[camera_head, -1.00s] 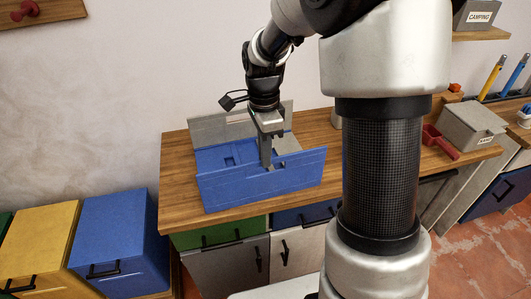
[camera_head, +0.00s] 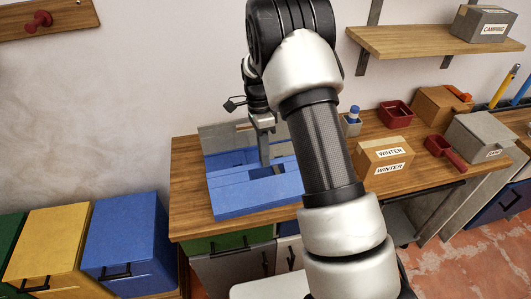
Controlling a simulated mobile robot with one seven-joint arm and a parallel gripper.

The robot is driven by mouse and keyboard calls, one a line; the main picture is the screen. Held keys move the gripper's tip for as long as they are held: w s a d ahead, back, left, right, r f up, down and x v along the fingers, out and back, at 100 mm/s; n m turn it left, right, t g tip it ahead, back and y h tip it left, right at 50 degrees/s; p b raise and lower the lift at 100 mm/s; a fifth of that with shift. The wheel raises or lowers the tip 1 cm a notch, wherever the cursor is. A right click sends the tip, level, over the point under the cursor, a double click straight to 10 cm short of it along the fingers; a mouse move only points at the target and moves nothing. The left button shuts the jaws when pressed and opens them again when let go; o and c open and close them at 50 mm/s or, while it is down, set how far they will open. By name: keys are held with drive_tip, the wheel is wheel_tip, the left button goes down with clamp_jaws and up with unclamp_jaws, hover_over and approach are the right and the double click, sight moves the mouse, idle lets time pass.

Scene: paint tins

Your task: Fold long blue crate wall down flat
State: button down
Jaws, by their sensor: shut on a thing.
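A crate stands on the wooden table, with a grey far wall (camera_head: 218,136) upright at the back. Its long blue wall (camera_head: 255,201) is on the near side. More blue panel shows behind it, with a dark slot near the middle. My gripper (camera_head: 265,164) points down over the crate, its fingers shut at the blue wall by the slot. The fingertips are small and partly hidden, so the exact grip is hard to see. The long wall looks tilted inward rather than fully flat. My forearm hides the crate's right end.
Right of my arm on the table (camera_head: 188,187) are a WINTER cardboard box (camera_head: 386,156), a red tray (camera_head: 397,114), a red scoop (camera_head: 446,153) and a grey box (camera_head: 478,137). A shelf (camera_head: 420,42) hangs above.

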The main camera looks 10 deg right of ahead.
drive_tip(key=shift+w+f, duration=0.3)
drive_tip(key=shift+f, duration=0.3)
drive_tip(key=shift+w+f, duration=0.3)
drive_tip(key=shift+f, duration=0.3)
drive_tip(key=c, duration=2.4)
unclamp_jaws()
drive_tip(key=shift+w, duration=0.15)
drive_tip(key=shift+c, duration=0.2)
drive_tip(key=o, duration=0.5)
drive_tip(key=shift+p+v, duration=0.35)
drive_tip(key=shift+v, duration=8.35)
